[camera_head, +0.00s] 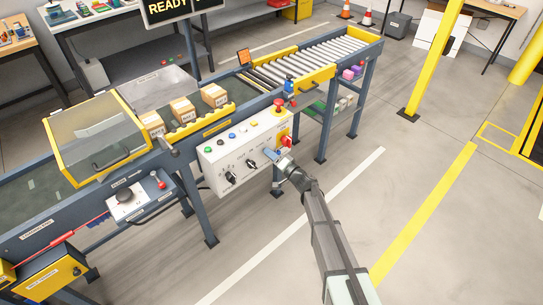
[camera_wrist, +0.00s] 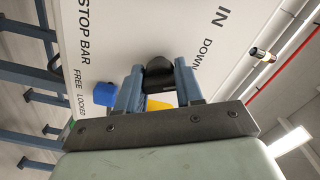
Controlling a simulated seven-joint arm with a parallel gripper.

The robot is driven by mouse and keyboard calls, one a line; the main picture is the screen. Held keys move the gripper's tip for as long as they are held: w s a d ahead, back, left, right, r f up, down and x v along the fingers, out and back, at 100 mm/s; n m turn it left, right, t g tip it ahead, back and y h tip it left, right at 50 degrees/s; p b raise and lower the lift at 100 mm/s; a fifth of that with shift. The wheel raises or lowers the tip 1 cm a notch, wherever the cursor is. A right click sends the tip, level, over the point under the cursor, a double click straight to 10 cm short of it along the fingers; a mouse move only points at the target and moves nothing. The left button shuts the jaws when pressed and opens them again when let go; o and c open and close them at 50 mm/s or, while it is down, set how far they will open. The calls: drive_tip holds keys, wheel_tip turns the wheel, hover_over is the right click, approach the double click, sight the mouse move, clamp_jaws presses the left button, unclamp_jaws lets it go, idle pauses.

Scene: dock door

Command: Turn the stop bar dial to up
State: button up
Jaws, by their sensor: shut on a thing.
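The white control panel (camera_head: 240,150) stands on the front side of the conveyor in the head view. My gripper (camera_head: 272,154) is at the panel's lower right part. In the wrist view my gripper (camera_wrist: 160,88) has its two blue-grey fingers closed on either side of a black dial (camera_wrist: 158,70), which I take to be the stop bar dial. The words STOP BAR, FREE and LOCKED are to its left, and DOWN is to its right. Any UP mark and the dial's pointer are hidden or cannot be made out.
A blue part (camera_wrist: 104,93) sits close beside the left finger. Two other black dials (camera_head: 231,177) are left of my gripper on the panel. A red handle (camera_head: 286,141) is just above it. Several boxes (camera_head: 184,110) stand on the conveyor. The floor in front is clear.

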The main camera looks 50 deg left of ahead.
drive_tip(key=m, duration=0.6)
drive_tip(key=shift+m, duration=2.8)
drive_tip(key=o, duration=1)
drive_tip(key=shift+o, duration=0.2)
drive_tip(key=shift+d, duration=0.1)
drive_tip(key=d, duration=1.3)
drive_tip(key=shift+d, duration=0.3)
